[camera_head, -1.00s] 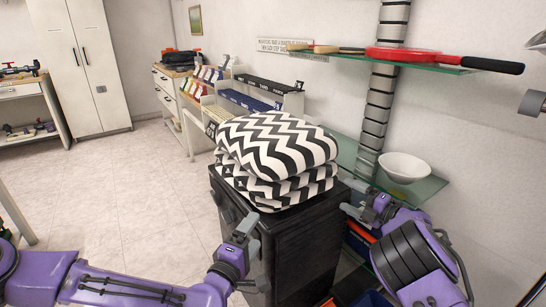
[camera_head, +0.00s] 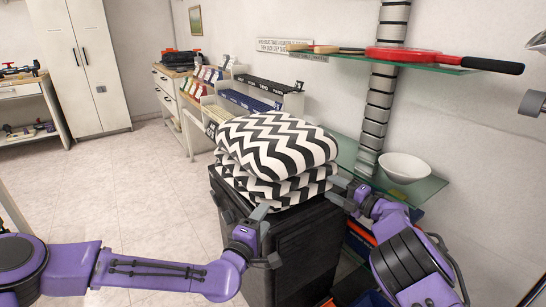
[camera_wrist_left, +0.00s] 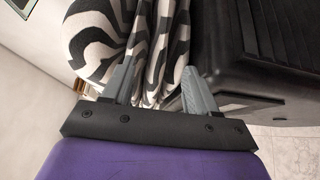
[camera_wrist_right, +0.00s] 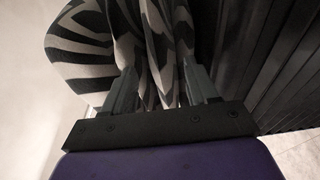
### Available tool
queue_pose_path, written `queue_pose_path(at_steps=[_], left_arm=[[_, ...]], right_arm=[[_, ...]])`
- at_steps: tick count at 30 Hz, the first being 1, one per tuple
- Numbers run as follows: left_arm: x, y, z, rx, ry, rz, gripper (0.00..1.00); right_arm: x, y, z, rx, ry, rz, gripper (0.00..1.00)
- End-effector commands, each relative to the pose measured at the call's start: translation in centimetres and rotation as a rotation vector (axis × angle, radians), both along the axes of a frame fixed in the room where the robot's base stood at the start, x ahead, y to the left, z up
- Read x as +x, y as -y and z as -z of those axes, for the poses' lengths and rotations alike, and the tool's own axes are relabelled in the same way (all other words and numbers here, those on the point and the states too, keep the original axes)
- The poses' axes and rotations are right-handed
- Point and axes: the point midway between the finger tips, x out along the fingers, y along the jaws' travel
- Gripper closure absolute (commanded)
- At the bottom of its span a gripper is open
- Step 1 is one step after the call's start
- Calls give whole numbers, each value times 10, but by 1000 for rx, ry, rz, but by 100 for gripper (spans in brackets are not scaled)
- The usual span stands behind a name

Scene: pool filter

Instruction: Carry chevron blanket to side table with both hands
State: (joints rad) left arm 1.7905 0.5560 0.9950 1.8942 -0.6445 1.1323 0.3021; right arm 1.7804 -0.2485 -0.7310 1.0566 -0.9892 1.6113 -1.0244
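The chevron blanket (camera_head: 275,150) is a black-and-white zigzag stack of folded layers. It rests on top of a black cabinet (camera_head: 290,255). My left gripper (camera_head: 264,232) is at the near left side of the blanket, low near the cabinet top. In the left wrist view its fingers (camera_wrist_left: 158,88) are apart, with blanket folds between and beyond them. My right gripper (camera_head: 345,190) is at the blanket's right side. In the right wrist view its fingers (camera_wrist_right: 160,90) are apart around the lower folds. Whether either gripper touches the cloth is unclear. No side table can be identified for sure.
Glass shelves on the right wall hold a red paddle-like pan (camera_head: 415,57) and a white bowl (camera_head: 405,167). A low shelf unit with racks (camera_head: 245,100) stands behind. A white locker (camera_head: 80,65) stands at the back left. The tiled floor (camera_head: 120,185) at left is open.

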Motion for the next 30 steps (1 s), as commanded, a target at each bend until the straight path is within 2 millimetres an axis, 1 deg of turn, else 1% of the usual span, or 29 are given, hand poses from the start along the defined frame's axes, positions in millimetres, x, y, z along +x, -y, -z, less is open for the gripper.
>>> queue_pose_path(at_steps=[5,11,14,18,22,30], left_arm=[[0,0,0,0,0,0,100],[0,0,-8,-1,2,0,100],[0,0,-19,0,3,0,100],[0,0,-39,0,3,0,100],[0,0,-52,1,4,0,100],[0,0,-52,1,4,-1,100]], right_arm=[[0,0,0,-1,0,0,100],[0,0,-8,0,3,0,100],[0,0,-20,0,3,0,100],[0,0,-39,0,4,0,100],[0,0,-52,1,4,1,100],[0,1,-52,1,4,1,100]])
